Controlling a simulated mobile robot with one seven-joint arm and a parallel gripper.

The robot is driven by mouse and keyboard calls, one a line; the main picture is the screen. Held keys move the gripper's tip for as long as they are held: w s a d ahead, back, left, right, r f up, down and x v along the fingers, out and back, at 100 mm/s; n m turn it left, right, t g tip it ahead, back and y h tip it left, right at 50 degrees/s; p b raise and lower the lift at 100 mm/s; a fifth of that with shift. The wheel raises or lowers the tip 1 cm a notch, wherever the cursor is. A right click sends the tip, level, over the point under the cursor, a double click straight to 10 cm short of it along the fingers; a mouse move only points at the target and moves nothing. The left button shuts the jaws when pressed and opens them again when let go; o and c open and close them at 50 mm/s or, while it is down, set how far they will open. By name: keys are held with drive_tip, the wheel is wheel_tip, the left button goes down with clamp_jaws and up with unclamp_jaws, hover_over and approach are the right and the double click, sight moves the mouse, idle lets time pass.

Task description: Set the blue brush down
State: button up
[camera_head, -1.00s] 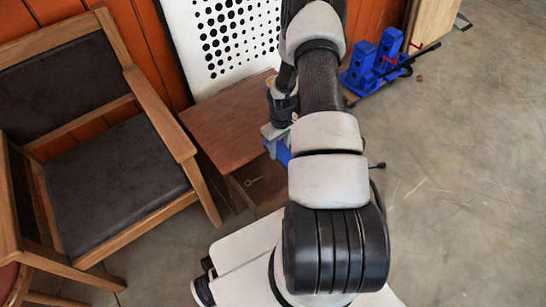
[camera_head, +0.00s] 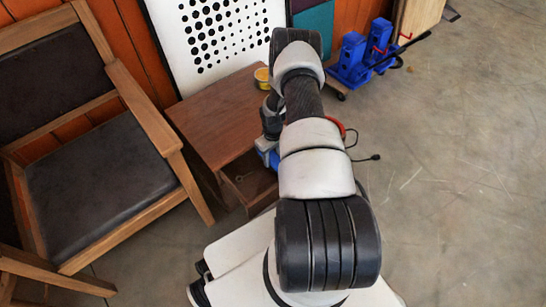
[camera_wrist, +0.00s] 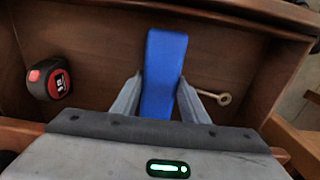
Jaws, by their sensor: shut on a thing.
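The blue brush (camera_wrist: 165,70) stands out between the two fingers of my gripper (camera_wrist: 160,84) in the wrist view. The fingers are shut on it. Below is the inside of a wooden drawer (camera_wrist: 100,75). I cannot tell whether the brush touches the drawer floor. In the head view a blue patch, likely part of the brush or gripper (camera_head: 269,155), shows at the open drawer (camera_head: 228,190); my arm hides much of it.
A red and black tape measure (camera_wrist: 49,79) lies left in the drawer and a tan key-like tool (camera_wrist: 213,96) right of the brush. The wooden cabinet top (camera_head: 215,115) holds a yellow tub (camera_head: 262,75). A chair (camera_head: 100,185) stands left; blue presses (camera_head: 352,60) stand at the back.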

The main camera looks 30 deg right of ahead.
drive_tip(key=shift+w+d+f, duration=0.2)
drive_tip(key=shift+w+d, duration=0.35)
drive_tip(key=shift+w, duration=0.2)
drive_tip(key=shift+f+b, duration=0.4)
drive_tip(key=shift+f, duration=0.15)
drive_tip(key=o, duration=1.3)
drive_tip(key=shift+c, duration=0.2)
